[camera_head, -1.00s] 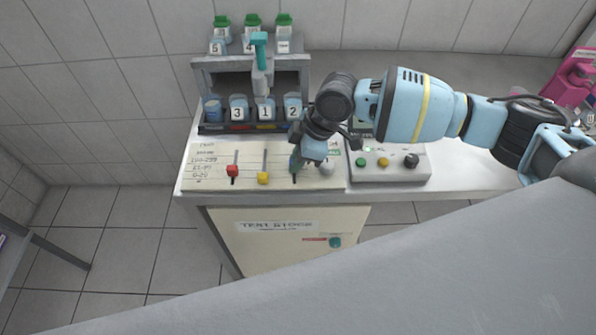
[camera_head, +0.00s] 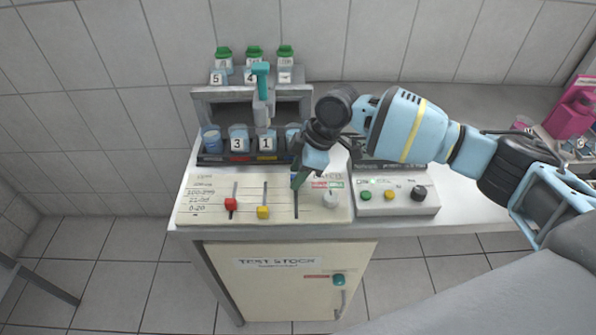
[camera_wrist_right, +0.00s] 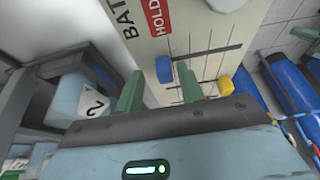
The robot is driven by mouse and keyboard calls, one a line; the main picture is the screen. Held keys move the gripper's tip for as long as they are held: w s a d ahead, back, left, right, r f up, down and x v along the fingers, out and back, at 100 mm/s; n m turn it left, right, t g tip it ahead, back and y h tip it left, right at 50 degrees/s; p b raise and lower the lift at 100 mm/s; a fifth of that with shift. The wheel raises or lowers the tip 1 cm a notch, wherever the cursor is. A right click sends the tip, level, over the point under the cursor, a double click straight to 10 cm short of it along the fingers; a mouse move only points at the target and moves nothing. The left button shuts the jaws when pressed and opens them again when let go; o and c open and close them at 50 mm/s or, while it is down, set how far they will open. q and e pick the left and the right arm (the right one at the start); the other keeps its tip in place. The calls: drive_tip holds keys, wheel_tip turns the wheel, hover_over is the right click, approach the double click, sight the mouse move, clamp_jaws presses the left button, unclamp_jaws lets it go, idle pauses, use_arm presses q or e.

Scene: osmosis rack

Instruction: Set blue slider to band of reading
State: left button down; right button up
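The blue slider (camera_wrist_right: 163,69) shows in the right wrist view at the end of its dark slot nearest the red HOLD label. My right gripper (camera_wrist_right: 160,90) is open. Its green fingers stand apart, and the blue knob appears between and just beyond their tips; contact cannot be told. In the head view the right gripper (camera_head: 299,180) covers the blue knob; the lower slot below it is bare. The panel (camera_head: 190,214) carries band labels at its left, including 0-20, 21-99 and 100-299. The red slider (camera_head: 231,204) and yellow slider (camera_head: 263,212) sit low. My left gripper is out of view.
A white knob (camera_head: 331,199) stands right of the slots. A grey button box (camera_head: 400,206) is further right. Behind the panel a rack (camera_head: 205,92) holds numbered cups and green-capped bottles. Bare wall lies behind.

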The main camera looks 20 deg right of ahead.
drive_tip(key=shift+s, duration=0.15)
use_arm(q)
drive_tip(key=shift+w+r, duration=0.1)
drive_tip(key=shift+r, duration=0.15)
use_arm(e)
drive_tip(key=v, duration=0.7)
drive_tip(key=shift+r, duration=0.4)
drive_tip(key=shift+d+f, duration=0.1)
